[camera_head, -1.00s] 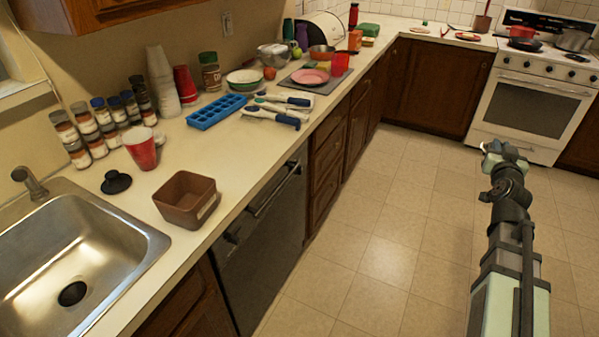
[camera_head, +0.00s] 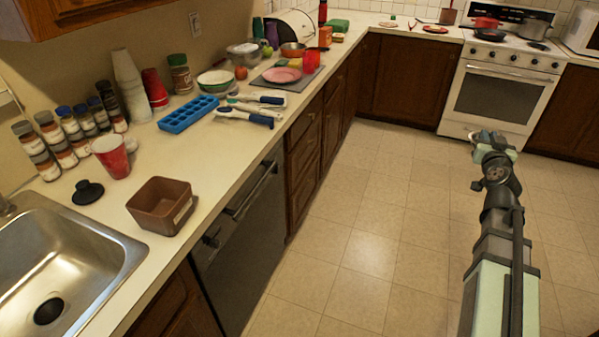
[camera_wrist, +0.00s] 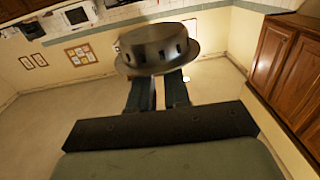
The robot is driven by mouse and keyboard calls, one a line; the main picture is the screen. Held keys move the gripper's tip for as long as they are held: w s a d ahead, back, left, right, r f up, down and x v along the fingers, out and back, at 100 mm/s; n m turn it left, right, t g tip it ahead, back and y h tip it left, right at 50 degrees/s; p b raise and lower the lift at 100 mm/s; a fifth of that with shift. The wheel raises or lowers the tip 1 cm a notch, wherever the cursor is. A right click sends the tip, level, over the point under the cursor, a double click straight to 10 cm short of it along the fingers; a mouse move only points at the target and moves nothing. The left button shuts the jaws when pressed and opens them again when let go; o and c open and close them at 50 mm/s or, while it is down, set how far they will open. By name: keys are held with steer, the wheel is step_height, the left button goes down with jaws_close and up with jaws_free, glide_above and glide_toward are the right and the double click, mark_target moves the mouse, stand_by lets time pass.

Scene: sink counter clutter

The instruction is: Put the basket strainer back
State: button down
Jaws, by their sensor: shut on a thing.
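My gripper (camera_wrist: 160,92) is shut on the basket strainer (camera_wrist: 158,48), a round grey metal cup with a wide rim and dark slots in its side. The fingers grip it from below in the wrist view, clear of any surface. In the head view my gripper end (camera_head: 490,142) is at the right, over the open floor and away from the counter; the strainer cannot be clearly made out there. The steel sink (camera_head: 105,250) is at the lower left, with its dark round drain (camera_head: 48,311) open in the basin floor.
A brown square bowl (camera_head: 160,206), a black stopper-like piece (camera_head: 88,192) and a red cup (camera_head: 112,156) stand near the sink. Spice jars, a blue tray (camera_head: 188,113) and utensils line the counter (camera_head: 215,165). The tiled floor (camera_head: 370,250) is clear; a white stove (camera_head: 505,95) stands behind.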

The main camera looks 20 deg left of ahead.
steer(key=w+a+f+n+g+y, duration=0.1)
steer(key=w+a+n+y, duration=0.15)
steer(key=a, duration=1.45)
steer(key=w+a+f+n+y, duration=0.1)
steer(key=a+y, duration=0.2)
steer(key=a, duration=1.3)
steer(key=s+a+r+n+y, duration=0.15)
steer(key=s+a, duration=0.55)
steer(key=a, duration=0.8)
steer(key=s+a+r+g, duration=0.15)
steer(key=s+a, duration=0.45)
steer(key=a, duration=0.9)
steer(key=s+a+r+n+y, duration=0.15)
steer(key=s+a, duration=0.55)
steer(key=a, duration=0.8)
steer(key=s+a+r, duration=0.1)
steer(key=s+a, duration=0.5)
steer(key=s, duration=0.4)
steer(key=s+a, duration=0.5)
steer(key=s, duration=0.4)
steer(key=s+d+f+m+t+h, duration=0.1)
steer(key=s+f, duration=0.2)
steer(key=s, duration=0.4)
steer(key=s+d+f+m+h, duration=0.1)
steer(key=s+f, duration=0.1)
steer(key=s, duration=0.5)
steer(key=shift+s+f, duration=0.2)
steer(key=shift+f, duration=4.55)
